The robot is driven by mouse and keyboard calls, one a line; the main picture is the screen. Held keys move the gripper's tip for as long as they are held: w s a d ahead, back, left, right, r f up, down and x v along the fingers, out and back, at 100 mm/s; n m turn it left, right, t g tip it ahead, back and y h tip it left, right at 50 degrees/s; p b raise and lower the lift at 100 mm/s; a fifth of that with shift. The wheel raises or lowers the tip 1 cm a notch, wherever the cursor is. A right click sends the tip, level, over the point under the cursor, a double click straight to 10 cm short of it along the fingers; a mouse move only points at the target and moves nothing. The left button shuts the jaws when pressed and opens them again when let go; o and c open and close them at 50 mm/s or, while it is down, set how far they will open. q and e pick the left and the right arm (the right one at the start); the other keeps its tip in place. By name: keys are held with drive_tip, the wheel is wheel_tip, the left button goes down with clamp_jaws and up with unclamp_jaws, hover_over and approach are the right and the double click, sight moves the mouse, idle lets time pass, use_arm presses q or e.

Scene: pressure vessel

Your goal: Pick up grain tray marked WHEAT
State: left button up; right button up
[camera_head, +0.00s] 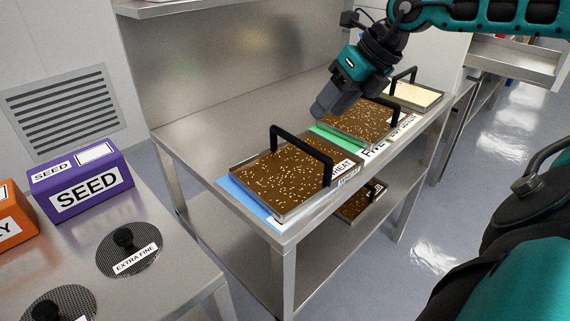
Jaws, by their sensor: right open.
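A metal grain tray (275,180) full of brown grain with pale flecks sits on the steel table's near left end, on a blue mat. A label on its right side reads "HEAT", with its first letter hidden behind the black arched handle (301,141). My right gripper (322,109) hangs above the table, up and right of this handle and apart from it, pointing down to the left. It is open and holds nothing. My left gripper is out of view.
A second brown grain tray (358,120) on a green mat and a pale-filled tray (413,96) stand farther along the table. Another tray (362,201) lies on the lower shelf. A purple SEED box (80,184) and mesh lids (129,250) are on the left counter.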

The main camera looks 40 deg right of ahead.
sight(299, 140)
drive_tip(key=x, duration=0.5)
drive_tip(key=shift+s, duration=0.15)
drive_tip(key=shift+x, duration=3.6)
drive_tip(key=shift+f, duration=0.3)
clamp_jaws()
drive_tip(key=shift+w+r, duration=0.1)
drive_tip(key=shift+w, duration=0.1)
